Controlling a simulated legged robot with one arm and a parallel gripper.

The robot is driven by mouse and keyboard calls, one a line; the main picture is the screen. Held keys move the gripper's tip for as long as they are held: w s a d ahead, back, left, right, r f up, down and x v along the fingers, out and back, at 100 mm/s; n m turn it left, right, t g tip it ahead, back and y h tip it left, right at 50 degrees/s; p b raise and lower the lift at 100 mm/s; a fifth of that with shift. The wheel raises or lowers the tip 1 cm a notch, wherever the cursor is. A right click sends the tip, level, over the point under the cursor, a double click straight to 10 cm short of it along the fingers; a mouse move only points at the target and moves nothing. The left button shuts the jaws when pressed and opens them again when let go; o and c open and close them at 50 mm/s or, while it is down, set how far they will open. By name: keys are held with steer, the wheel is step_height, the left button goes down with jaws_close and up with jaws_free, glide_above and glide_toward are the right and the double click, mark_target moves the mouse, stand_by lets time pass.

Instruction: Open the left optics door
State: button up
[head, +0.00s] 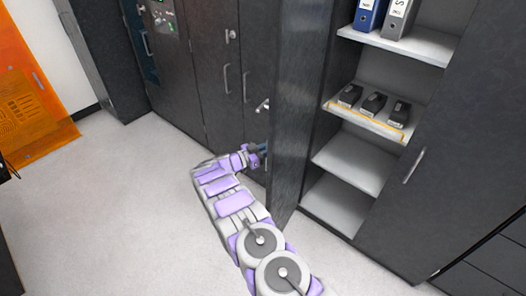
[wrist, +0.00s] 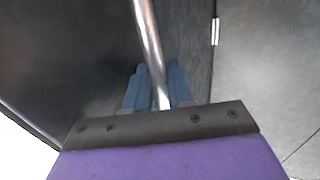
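The left optics door (head: 303,95) is a dark grey panel, standing swung well out from its cabinet in the head view. Its outer face fills much of the wrist view (wrist: 70,60). A shiny bar handle (wrist: 148,35) runs down that face. My gripper (head: 262,150) is on the outer side of the door, partly hidden at its edge. In the wrist view its blue fingers (wrist: 157,88) lie on either side of the handle, close against it. The matching right door (head: 440,150) is closed, with its own bar handle (head: 414,165).
The open cabinet shows pale shelves (head: 350,166) with binders (head: 384,16) and several small black devices (head: 373,103). Dark closed cabinets (head: 205,70) stand along the wall to the left. An orange panel (head: 35,100) is at far left. The pale floor (head: 110,210) left of my arm is clear.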

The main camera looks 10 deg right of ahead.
steer(key=shift+o, duration=0.7)
steer(key=shift+w+d+f, duration=0.1)
steer(key=shift+d+f, duration=0.05)
steer(key=shift+o, duration=0.2)
steer(key=shift+d, duration=0.2)
steer(key=shift+a, duration=1.2)
steer(key=shift+s, duration=0.25)
steer(key=p+v, duration=0.2)
steer(key=v, duration=1.6)
steer(key=shift+w, duration=0.2)
steer(key=shift+d, duration=0.25)
